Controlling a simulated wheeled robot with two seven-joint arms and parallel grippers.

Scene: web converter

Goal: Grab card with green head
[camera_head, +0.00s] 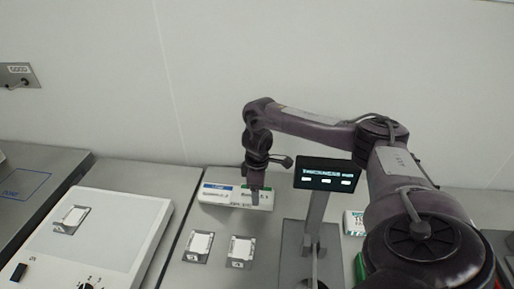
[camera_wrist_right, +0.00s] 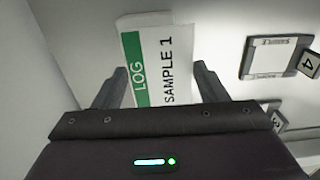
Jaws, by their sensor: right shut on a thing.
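The card with the green head (camera_wrist_right: 150,62) stands out in the right wrist view, with "LOG" on its green band and "SAMPLE 1" on its white part. My right gripper (camera_wrist_right: 161,80) is shut on this card, one finger on each side of it. In the head view the green-headed card (camera_head: 266,199) is at the back of the bench, partly hidden by my right gripper (camera_head: 255,196). A card with a blue head (camera_head: 217,193) is just left of it. My left gripper is not in view.
Two small square frames with number tags (camera_head: 198,246) (camera_head: 241,251) lie on the bench in front. A dark display on a post (camera_head: 327,176) stands close right of my right gripper. A white panel (camera_head: 110,235) is at the left.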

